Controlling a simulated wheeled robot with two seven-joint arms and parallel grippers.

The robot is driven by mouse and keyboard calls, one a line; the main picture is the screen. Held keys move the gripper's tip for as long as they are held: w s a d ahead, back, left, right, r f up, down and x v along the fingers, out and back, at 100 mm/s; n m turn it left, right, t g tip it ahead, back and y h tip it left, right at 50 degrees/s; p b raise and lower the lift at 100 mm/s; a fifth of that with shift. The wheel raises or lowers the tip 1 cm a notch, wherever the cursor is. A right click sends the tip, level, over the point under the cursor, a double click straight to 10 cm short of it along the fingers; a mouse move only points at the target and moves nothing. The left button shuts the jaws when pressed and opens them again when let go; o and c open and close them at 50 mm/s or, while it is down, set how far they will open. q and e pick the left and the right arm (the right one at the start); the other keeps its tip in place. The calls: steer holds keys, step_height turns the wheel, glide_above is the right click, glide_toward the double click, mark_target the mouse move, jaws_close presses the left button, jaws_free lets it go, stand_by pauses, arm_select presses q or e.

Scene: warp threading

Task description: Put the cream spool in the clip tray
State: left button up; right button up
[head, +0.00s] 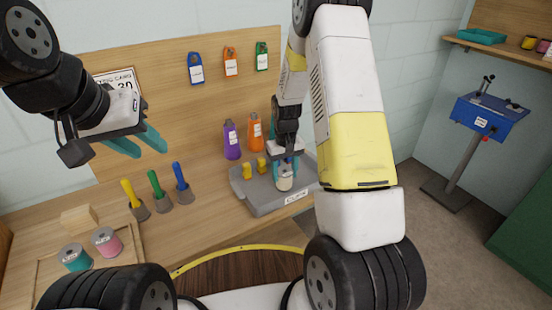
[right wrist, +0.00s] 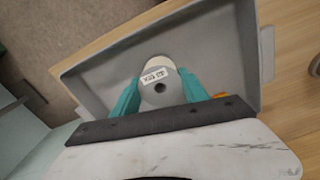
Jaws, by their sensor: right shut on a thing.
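The cream spool (head: 284,184) is between the teal fingers of my right gripper (head: 284,170), upright, within the outline of the grey clip tray (head: 262,205). In the right wrist view the spool (right wrist: 158,84) shows its grey labelled end with a hole. My right gripper (right wrist: 156,96) has a finger on each side of it, and the tray's walls (right wrist: 103,60) surround it. I cannot tell whether the spool touches the tray floor. My left gripper (head: 138,142) is open and empty, above the left part of the table.
Two yellow clips (head: 254,168) are in the tray's left part. Purple (head: 231,140) and orange (head: 255,133) bottles stand behind it. Yellow, green and blue handled tools (head: 155,185) stand left of it. Teal (head: 75,257) and pink (head: 106,242) spools are at the front left.

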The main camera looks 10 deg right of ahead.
steer(key=o, duration=1.4)
steer(key=shift+f, duration=0.1)
step_height(320, 180, up, 12)
step_height(320, 180, up, 9)
steer(key=t, duration=0.2)
glide_above(284, 172)
steer(key=s, duration=0.5)
steer(key=s+a+r+t+y, duration=0.1)
steer(key=s+r+t, duration=0.1)
steer(key=s+r, duration=0.3)
steer(key=s+a+r+m+t+y, duration=0.1)
steer(key=s+r, duration=0.5)
steer(key=s, duration=0.8)
steer(key=shift+t, duration=0.6)
steer(key=shift+a, duration=0.1)
